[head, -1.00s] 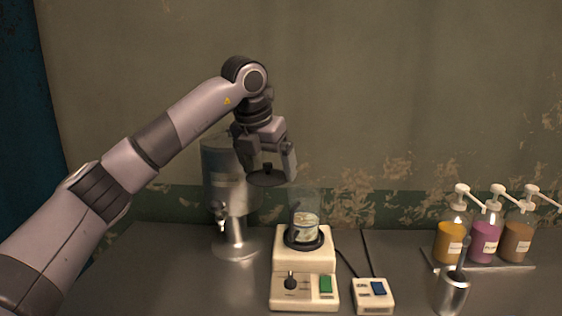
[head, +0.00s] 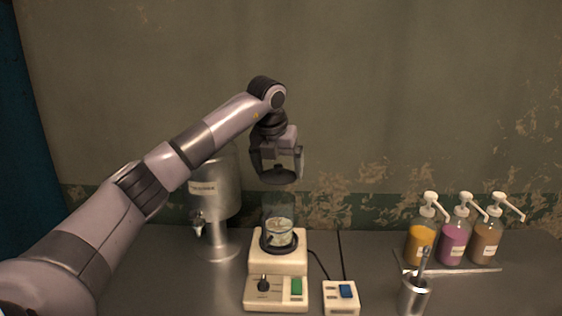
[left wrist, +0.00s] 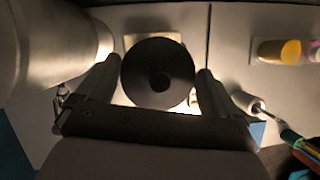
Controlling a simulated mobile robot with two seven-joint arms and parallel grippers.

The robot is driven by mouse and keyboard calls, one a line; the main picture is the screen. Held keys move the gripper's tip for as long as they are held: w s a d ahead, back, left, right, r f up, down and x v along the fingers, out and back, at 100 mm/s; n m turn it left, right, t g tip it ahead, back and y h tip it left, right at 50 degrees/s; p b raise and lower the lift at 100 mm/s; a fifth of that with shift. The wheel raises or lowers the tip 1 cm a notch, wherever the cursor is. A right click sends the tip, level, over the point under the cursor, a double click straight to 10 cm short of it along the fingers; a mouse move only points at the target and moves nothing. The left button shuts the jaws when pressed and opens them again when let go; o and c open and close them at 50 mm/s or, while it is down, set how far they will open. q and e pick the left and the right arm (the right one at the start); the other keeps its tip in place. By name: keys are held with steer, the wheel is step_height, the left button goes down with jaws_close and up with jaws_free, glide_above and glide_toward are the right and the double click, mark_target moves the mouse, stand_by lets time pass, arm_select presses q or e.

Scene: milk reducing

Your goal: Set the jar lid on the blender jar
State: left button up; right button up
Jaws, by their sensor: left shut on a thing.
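The dark round jar lid (head: 279,177) is in my left gripper (head: 277,166), which is shut on it. In the head view the lid is level and a little above the open top of the clear blender jar (head: 279,212), nearly in line with it. The jar stands upright on the cream blender base (head: 277,277) and has pale contents at its bottom. In the left wrist view the lid (left wrist: 158,74) sits between the two fingers and hides the jar and most of the base. My right gripper is in neither view.
A metal dispenser with a tap (head: 214,205) stands close behind and left of the blender. A small box with a blue switch (head: 341,297) is to its right. Farther right are a metal cup (head: 413,296) and several pump bottles (head: 454,243) on a tray.

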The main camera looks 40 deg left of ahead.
mark_target(277, 174)
arm_select(q)
steer(key=shift+f, duration=0.55)
steer(key=shift+f+b, duration=0.95)
steer(key=shift+f, duration=1.1)
steer(key=shift+f+p, duration=0.1)
steer(key=shift+p, duration=0.35)
steer(key=o, duration=0.6)
steer(key=shift+o, duration=0.2)
step_height(277, 174, up, 2)
steer(key=shift+p, duration=0.55)
steer(key=shift+r, duration=2)
